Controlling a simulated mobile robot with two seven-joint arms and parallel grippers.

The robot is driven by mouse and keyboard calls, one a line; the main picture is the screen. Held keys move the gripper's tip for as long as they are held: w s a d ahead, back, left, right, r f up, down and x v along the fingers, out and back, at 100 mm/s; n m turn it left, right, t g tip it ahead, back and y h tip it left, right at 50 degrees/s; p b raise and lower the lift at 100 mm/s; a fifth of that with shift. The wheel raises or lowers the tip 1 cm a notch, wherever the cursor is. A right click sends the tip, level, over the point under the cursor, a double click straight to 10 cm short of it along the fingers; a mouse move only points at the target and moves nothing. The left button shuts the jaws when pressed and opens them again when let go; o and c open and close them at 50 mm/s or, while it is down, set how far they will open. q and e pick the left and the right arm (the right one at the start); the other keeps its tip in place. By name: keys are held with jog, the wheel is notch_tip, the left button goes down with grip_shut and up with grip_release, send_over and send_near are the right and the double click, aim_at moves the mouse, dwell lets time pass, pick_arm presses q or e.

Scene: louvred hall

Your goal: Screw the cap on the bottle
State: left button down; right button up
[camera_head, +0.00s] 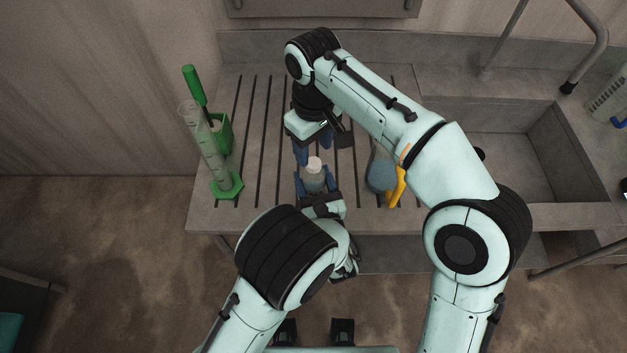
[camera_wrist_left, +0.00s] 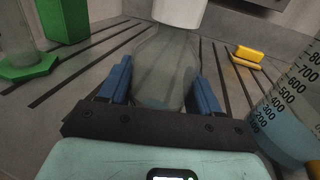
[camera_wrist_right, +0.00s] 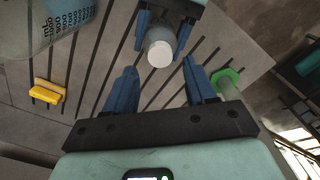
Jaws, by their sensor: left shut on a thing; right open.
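The bottle (camera_head: 314,181) is small and translucent and stands upright on the grooved drainboard. A white cap (camera_head: 314,164) sits on top of its neck; it also shows in the left wrist view (camera_wrist_left: 180,11) and the right wrist view (camera_wrist_right: 159,54). I cannot tell how tight the cap is. My left gripper (camera_head: 315,185) is shut around the bottle's body, a finger on each side, as the left wrist view shows (camera_wrist_left: 160,85). My right gripper (camera_head: 314,150) is open and empty, pointing down from the far side near the cap, apart from it in the right wrist view.
A beaker (camera_head: 380,174) with blue liquid stands right of the bottle, beside a yellow object (camera_head: 397,187). At left are a tilted clear cylinder with a green base (camera_head: 226,186) and a green holder (camera_head: 223,132) with a green-handled tool. A sink basin (camera_head: 510,150) lies right.

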aim_at(314, 162)
jog(key=shift+r, duration=0.1)
jog(key=shift+r, duration=0.2)
jog(key=shift+r+n, duration=0.3)
jog(key=shift+r, duration=1.15)
jog(key=shift+f, duration=4.05)
grip_shut()
